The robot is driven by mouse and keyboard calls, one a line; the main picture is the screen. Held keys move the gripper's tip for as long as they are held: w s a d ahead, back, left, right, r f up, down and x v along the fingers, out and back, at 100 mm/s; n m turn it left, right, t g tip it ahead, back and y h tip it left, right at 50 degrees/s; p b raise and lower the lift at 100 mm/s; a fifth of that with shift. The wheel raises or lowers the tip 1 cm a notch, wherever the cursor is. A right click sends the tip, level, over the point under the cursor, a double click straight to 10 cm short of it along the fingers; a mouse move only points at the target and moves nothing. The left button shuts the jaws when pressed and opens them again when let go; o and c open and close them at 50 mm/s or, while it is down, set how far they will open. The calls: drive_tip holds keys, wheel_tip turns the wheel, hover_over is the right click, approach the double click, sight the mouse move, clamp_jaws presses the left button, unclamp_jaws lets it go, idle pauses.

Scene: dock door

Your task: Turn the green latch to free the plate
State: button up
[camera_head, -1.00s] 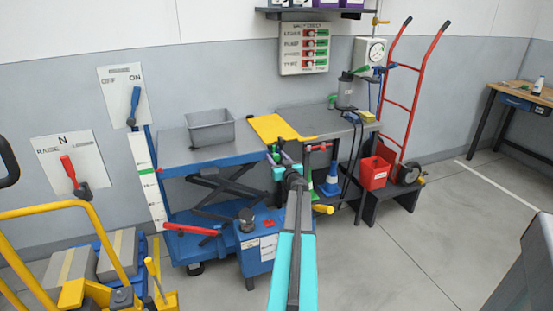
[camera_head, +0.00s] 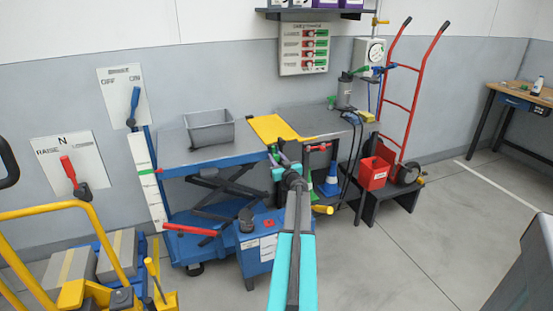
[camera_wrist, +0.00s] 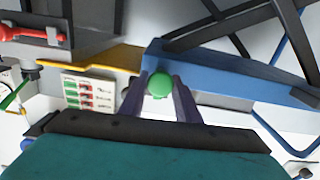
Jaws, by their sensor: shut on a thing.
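The green latch (camera_wrist: 159,85) shows as a round green knob between the two fingers of my gripper (camera_wrist: 158,97) in the wrist view. My gripper is shut on it. In the head view my gripper (camera_head: 279,156) is at the front edge of the blue lift table, just below the yellow plate (camera_head: 275,128). There a bit of green shows beside the fingers, and the arm hides much of the latch. The yellow plate lies flat across the gap between the lift table and the grey bench. Its edge shows as a yellow strip in the wrist view (camera_wrist: 105,67).
A grey bin (camera_head: 209,130) stands on the lift table (camera_head: 175,157). A blue box unit (camera_head: 258,247) is below my arm. Yellow rails (camera_head: 60,210) are at left. Floor at right is clear.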

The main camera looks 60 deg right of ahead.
drive_tip(key=n, duration=0.4)
drive_tip(key=shift+p, duration=0.35)
drive_tip(key=n, duration=0.4)
drive_tip(key=shift+f+n+b, duration=0.1)
drive_tip(key=shift+n+b, duration=0.2)
drive_tip(key=shift+b, duration=0.05)
drive_tip(key=n+b, duration=0.1)
drive_tip(key=n, duration=0.3)
drive_tip(key=shift+a+f+n+b, duration=0.1)
drive_tip(key=shift+n+b, duration=0.2)
drive_tip(key=shift+b, duration=0.1)
drive_tip(key=n+b, duration=0.2)
drive_tip(key=n, duration=0.2)
drive_tip(key=o, duration=1)
drive_tip(key=shift+s+a, duration=0.1)
drive_tip(key=shift+a, duration=0.05)
drive_tip(key=shift+v, duration=6.75)
